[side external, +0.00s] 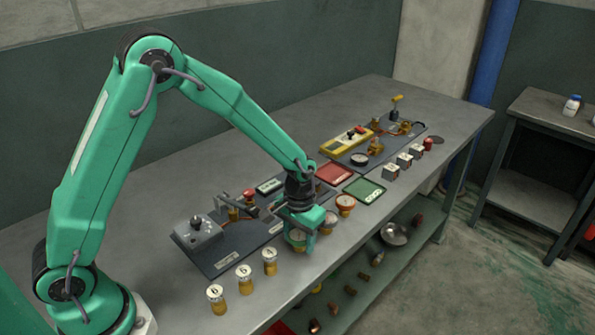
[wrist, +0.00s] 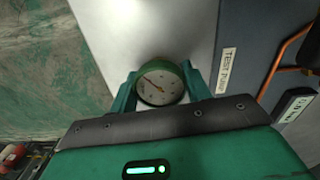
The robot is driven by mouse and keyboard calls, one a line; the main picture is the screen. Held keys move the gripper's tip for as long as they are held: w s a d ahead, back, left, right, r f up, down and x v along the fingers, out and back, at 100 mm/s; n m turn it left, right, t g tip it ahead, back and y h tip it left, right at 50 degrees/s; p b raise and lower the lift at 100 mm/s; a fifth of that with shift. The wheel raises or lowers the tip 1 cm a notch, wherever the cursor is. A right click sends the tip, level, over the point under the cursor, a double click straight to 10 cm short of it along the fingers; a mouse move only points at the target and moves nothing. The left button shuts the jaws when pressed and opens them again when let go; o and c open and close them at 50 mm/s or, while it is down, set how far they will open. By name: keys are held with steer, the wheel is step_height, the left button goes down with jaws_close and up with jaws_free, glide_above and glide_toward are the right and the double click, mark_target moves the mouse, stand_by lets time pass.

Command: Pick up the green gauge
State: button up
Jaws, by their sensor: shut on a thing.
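The green gauge (wrist: 160,84) has a green rim and a pale round dial with a dark needle. In the wrist view it sits between the two fingers of my gripper (wrist: 159,92), which are shut on its sides. In the side view my gripper (side external: 301,236) points down near the front edge of the bench, with the gauge (side external: 297,236) between its fingers and partly hidden. I cannot tell whether the gauge touches the bench.
An orange-red gauge (side external: 345,204) stands just right of my gripper, with another partly hidden beside it. Several lettered yellow-and-white cylinders (side external: 244,279) stand to the left. A red tray (side external: 333,174) and a green tray (side external: 364,190) lie behind. The bench's front edge is close.

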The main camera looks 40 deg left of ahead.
mark_target(300, 233)
steer(key=shift+r, duration=0.75)
step_height(300, 233, up, 2)
steer(key=shift+w+r, duration=0.1)
steer(key=shift+r, duration=0.1)
steer(key=s+d+r, duration=0.6)
steer(key=s+d, duration=0.2)
steer(key=shift+d+r, duration=0.3)
steer(key=shift+r, duration=0.1)
